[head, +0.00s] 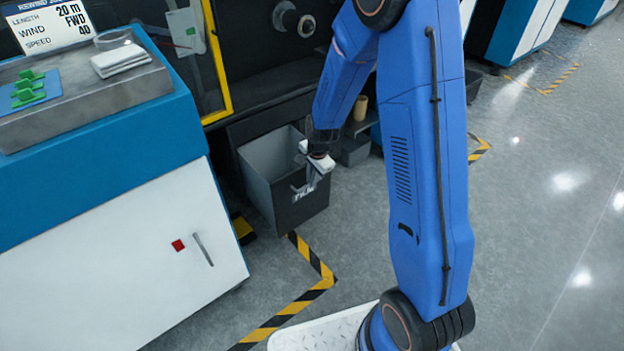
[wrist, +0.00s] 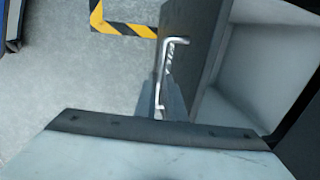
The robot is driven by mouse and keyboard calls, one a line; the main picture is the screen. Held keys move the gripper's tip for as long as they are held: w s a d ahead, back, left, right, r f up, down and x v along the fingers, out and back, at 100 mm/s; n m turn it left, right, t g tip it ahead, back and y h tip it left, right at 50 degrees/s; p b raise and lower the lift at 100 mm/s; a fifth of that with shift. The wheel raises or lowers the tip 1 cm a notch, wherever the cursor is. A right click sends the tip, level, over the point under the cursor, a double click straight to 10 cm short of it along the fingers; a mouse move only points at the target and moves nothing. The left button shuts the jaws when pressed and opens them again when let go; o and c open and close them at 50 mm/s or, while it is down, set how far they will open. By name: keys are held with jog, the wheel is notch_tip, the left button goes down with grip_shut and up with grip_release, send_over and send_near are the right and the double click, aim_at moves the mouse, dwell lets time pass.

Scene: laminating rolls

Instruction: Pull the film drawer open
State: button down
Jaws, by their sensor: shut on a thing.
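The film drawer (head: 262,170) is a dark grey open-topped box standing out from the machine in the head view. Its front carries a partly covered white "FILM" label. The visible part of its inside looks empty. In the wrist view the drawer front (wrist: 197,45) runs down the middle, with a pale metal handle (wrist: 163,62) on its outer face. My gripper (head: 311,182) is at the drawer front and shut on the handle. Its fingers and wrist hide most of the handle in the head view.
A blue and white cabinet (head: 120,250) stands close on the left of the drawer. Black and yellow tape (head: 290,312) marks the floor in front. The grey floor (head: 540,220) to the right is clear.

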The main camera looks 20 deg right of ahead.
jog(key=shift+s+d, duration=0.1)
jog(key=shift+s, duration=0.1)
jog(key=c, duration=1.8)
grip_release()
jog(key=shift+c, duration=0.2)
jog(key=shift+r, duration=0.1)
jog(key=s+d+r, duration=0.1)
jog(key=s+r, duration=0.2)
jog(key=r, duration=1.4)
jog(key=shift+d, duration=0.1)
